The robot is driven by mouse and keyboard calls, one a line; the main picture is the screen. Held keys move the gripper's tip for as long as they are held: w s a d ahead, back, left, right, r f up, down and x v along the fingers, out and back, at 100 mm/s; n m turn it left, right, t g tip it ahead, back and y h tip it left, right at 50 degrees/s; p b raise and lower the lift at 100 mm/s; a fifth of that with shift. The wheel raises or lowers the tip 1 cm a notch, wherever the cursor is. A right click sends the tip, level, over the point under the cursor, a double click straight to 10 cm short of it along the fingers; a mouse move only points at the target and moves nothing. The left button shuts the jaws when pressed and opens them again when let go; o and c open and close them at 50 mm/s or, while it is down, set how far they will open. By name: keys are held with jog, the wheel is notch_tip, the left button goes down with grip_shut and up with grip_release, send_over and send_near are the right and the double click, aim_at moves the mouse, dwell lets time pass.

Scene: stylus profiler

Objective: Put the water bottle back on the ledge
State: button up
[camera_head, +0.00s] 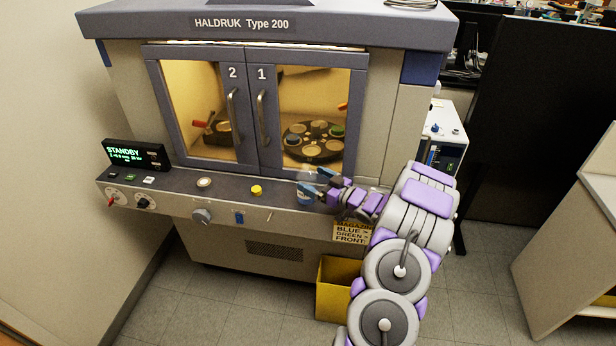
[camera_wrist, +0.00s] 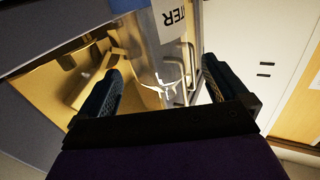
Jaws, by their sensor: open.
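A small clear water bottle with a blue band (camera_head: 304,198) shows at the front ledge (camera_head: 225,191) of the machine, below door 1. It appears upright, partly hidden by my gripper; I cannot tell whether its base rests on the ledge. My gripper (camera_head: 314,181) is open, with its blue fingertips at the bottle's upper part. In the wrist view, the bottle's white label reading "TER" (camera_wrist: 173,17) and its clear body lie beyond and between the two open fingers (camera_wrist: 155,85). I cannot tell whether either finger touches it.
Cabinet doors 2 (camera_head: 206,112) and 1 (camera_head: 308,115) are shut behind the ledge. The ledge also carries a yellow knob (camera_head: 256,190), a round button (camera_head: 204,182) and a standby display (camera_head: 133,154). A yellow bin (camera_head: 337,290) stands on the floor below.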

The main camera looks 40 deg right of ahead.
aim_at(306, 164)
jog(key=p+v, duration=0.2)
jog(key=v, duration=0.7)
jog(key=w+r+g+h, duration=0.1)
jog(key=w, duration=0.1)
jog(key=w+r+g+h, duration=0.1)
jog(key=w, duration=0.1)
jog(key=w+a+r+h, duration=0.1)
jog(key=w, duration=0.1)
jog(key=shift+w+a+r+g, duration=0.1)
jog(key=shift+w+r+g, duration=0.2)
jog(key=shift+g, duration=0.1)
jog(key=w+a+r+g+h, duration=0.2)
jog(key=r+h, duration=0.1)
jog(key=shift+a+r+m, duration=0.1)
jog(key=shift+m, duration=0.2)
jog(key=s+a+r+m+g+h, duration=0.1)
jog(key=s+a+r+g, duration=0.35)
jog(key=s+a, duration=0.5)
jog(key=s+a+r+m+g+h, duration=0.1)
jog(key=s+a+r+m+g, duration=0.15)
jog(key=s+a+g, duration=0.5)
jog(key=s+a+r+n+g+y, duration=0.1)
jog(key=s+a+g+y, duration=0.1)
jog(key=s+a, duration=1.7)
jog(key=s+y, duration=0.1)
jog(key=s, duration=0.2)
jog(key=shift+a+r+n+y, duration=0.15)
jog(key=shift+r+n+y, duration=0.1)
jog(key=shift+n+y, duration=0.1)
